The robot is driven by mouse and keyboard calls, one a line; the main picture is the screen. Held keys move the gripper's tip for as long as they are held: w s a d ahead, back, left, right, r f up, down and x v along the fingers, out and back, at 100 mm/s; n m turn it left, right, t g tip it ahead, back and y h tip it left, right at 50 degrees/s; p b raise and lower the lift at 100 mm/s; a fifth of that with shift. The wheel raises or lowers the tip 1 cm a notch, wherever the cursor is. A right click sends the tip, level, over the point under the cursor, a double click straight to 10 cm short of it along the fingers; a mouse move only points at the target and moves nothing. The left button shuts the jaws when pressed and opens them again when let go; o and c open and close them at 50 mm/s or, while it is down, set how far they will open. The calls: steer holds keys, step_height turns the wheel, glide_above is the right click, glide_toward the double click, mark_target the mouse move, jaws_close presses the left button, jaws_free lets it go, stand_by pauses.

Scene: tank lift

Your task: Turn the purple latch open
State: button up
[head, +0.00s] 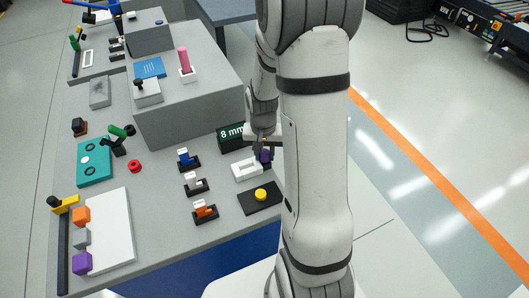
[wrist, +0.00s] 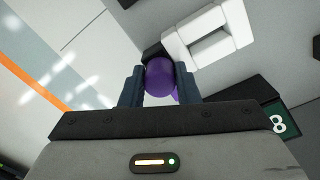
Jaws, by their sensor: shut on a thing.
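The purple latch (wrist: 159,78) is between the two fingers of my gripper (wrist: 160,88) in the wrist view. The fingers are shut on its round purple part, and a bit of purple shows below it by the right finger. In the head view the latch (head: 265,155) is a small purple spot at the right edge of the table, just right of a white frame-shaped block (head: 246,170). The white block also shows in the wrist view (wrist: 208,38), close to the latch. My arm hides part of this area in the head view, so the latch's angle is hard to tell.
A dark green "8 mm" block (head: 231,136) stands behind the white block. A black plate with a yellow button (head: 260,194) lies in front of it. Blue, white and orange switches (head: 195,184) stand to the left. A large grey box (head: 190,105) rises behind.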

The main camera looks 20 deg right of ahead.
mark_target(264, 152)
steer(key=o, duration=1)
steer(key=shift+r, duration=0.1)
step_height(264, 152, up, 8)
steer(key=shift+a+f, duration=0.1)
steer(key=shift+f, duration=0.05)
steer(key=s+a+r+n+t, duration=0.1)
steer(key=s+a+r+n, duration=0.1)
steer(key=s+r, duration=0.1)
steer(key=s+a+r+n, duration=0.1)
steer(key=s+a+r, duration=0.2)
steer(key=s, duration=0.3)
steer(key=s+a+r+n+t, duration=0.1)
steer(key=s+a+r+n, duration=0.1)
steer(key=s+r, duration=0.3)
steer(key=shift+s+a+r+n+t, duration=0.2)
steer(key=shift+a+n+t, duration=0.1)
steer(key=shift+a, duration=0.25)
